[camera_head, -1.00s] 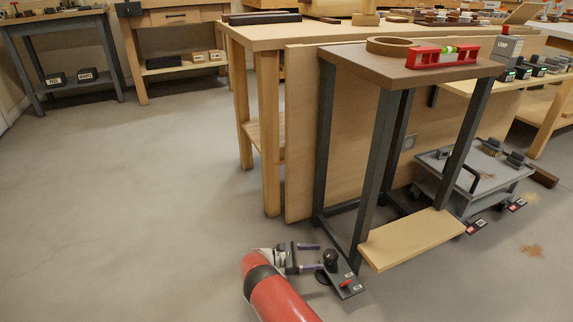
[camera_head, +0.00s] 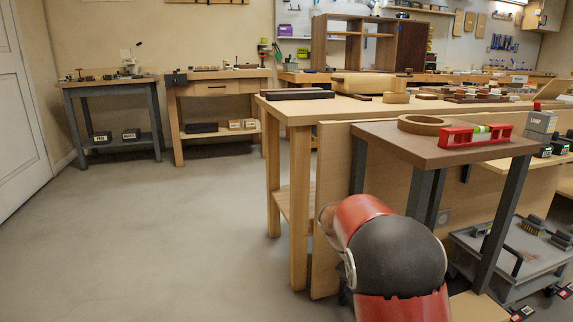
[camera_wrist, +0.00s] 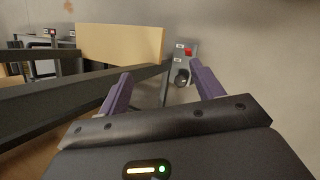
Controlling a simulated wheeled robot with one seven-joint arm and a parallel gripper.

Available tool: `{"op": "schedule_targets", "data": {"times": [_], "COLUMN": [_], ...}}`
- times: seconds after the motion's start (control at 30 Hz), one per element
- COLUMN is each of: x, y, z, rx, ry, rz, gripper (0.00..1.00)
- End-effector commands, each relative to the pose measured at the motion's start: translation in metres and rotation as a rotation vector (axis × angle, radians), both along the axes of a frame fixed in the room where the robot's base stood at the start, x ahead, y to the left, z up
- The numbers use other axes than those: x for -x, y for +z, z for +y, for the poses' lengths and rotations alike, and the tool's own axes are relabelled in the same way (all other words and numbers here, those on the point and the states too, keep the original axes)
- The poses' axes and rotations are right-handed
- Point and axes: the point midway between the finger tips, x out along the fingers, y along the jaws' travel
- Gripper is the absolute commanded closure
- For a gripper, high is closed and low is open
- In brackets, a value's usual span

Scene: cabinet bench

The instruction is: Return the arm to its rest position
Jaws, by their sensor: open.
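My gripper (camera_wrist: 158,90) shows in the wrist view with its two purple fingers spread wide apart and nothing between them. In the head view my red and black arm is folded up in front of the small brown-topped stand, and the gripper itself is hidden. Beyond the fingers in the wrist view, a grey plate with a red part and a dark round knob (camera_wrist: 182,76) lies on the floor, apart from the fingers. A dark metal bar of the stand (camera_wrist: 60,100) runs close by on the left.
The small stand (camera_head: 400,148) carries a tape ring (camera_head: 424,125) and a red spirit level (camera_head: 475,136). A long wooden workbench (camera_head: 300,110) stands behind it. A grey cart (camera_head: 535,262) is at the lower right. The floor (camera_head: 150,240) on the left is clear.

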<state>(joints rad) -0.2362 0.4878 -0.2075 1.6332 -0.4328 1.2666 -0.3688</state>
Motion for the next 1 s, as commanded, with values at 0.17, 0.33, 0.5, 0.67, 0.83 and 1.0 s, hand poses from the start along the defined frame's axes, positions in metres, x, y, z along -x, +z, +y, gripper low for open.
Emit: {"op": "schedule_targets", "data": {"times": [0.17, 0.33, 0.5, 0.67, 0.83, 1.0], "x": [0.056, 0.112, 0.171, 0.215, 0.247, 0.272], "y": [0.053, 0.086, 0.106, 0.111, 0.108, 0.101], "z": [0.006, 0.017, 0.030, 0.041, 0.050, 0.058], "rx": [-0.155, -0.285, -0.403, -0.486, -0.546, -0.594], "ry": [-0.105, -0.199, -0.291, -0.361, -0.415, -0.461], "rz": [-0.179, -0.340, -0.497, -0.618, -0.714, -0.796], "gripper": [0.34, 0.34, 0.34, 0.34, 0.34, 0.34]}}
